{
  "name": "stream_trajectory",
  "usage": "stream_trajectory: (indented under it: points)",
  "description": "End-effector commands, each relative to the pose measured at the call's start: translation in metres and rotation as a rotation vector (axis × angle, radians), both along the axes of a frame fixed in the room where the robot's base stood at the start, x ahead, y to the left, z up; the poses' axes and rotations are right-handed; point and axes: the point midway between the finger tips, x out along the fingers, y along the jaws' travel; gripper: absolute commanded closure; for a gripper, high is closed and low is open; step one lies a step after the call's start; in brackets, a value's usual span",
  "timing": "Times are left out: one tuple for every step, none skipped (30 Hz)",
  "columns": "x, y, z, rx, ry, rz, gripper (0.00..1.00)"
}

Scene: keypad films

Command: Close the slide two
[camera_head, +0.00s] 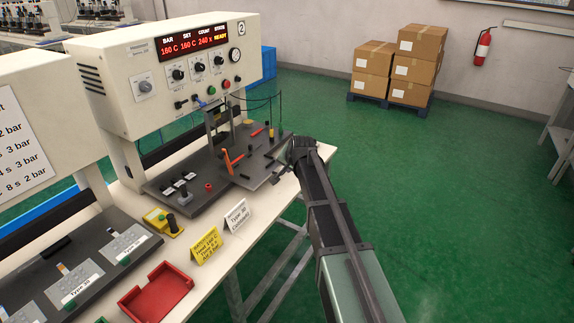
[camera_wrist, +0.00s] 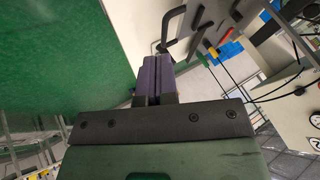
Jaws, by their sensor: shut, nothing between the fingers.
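Press two (camera_head: 190,75) stands at the back with a "2" sign on its upper right. Its slide (camera_head: 250,178), a dark flat plate, sticks out towards the front right of the base, with an orange clamp handle (camera_head: 230,160) near it. My gripper (camera_head: 290,154) is at the slide's right front edge. The fingers (camera_wrist: 156,74) are shut and empty in the wrist view. A black bent handle (camera_wrist: 174,30) shows just beyond and right of them, on the plate's edge (camera_wrist: 203,14). I cannot tell whether the fingers touch it.
A yellow sign (camera_head: 206,246) and a white sign (camera_head: 237,216) stand on the table's front edge. A red tray (camera_head: 156,292) and a keypad panel (camera_head: 80,262) lie at left. Cables (camera_head: 262,100) hang near the press. The green floor (camera_head: 450,190) at right is clear.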

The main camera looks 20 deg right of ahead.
Motion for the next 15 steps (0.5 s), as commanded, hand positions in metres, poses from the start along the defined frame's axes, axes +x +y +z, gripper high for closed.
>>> stream_trajectory:
  points:
    - [-0.001, 0.0, 0.0, 0.001, 0.001, -0.002, 1.0]
    - [0.0, 0.0, -0.001, 0.001, 0.002, 0.0, 1.0]
    - [0.0, 0.0, -0.002, 0.0, 0.002, 0.0, 1.0]
    - [0.001, 0.0, -0.004, 0.0, 0.002, 0.0, 1.0]
    - [0.002, 0.0, -0.006, 0.0, 0.003, 0.0, 1.0]
    - [0.004, 0.0, -0.009, 0.0, 0.004, 0.001, 1.0]
    - [0.006, 0.001, -0.012, 0.0, 0.004, 0.001, 1.0]
    - [0.008, 0.001, -0.016, 0.0, 0.004, 0.001, 1.0]
    - [0.012, 0.001, -0.021, -0.001, 0.003, 0.002, 1.0]
    - [0.015, 0.001, -0.026, -0.001, 0.003, 0.002, 1.0]
    - [0.018, 0.001, -0.031, -0.001, 0.003, 0.002, 1.0]
    - [0.023, 0.001, -0.038, 0.0, 0.004, 0.002, 1.0]
    - [0.027, 0.002, -0.044, 0.0, 0.004, 0.002, 1.0]
    - [0.031, 0.002, -0.049, 0.0, 0.004, 0.002, 1.0]
    - [0.036, 0.002, -0.057, -0.001, 0.004, 0.003, 1.0]
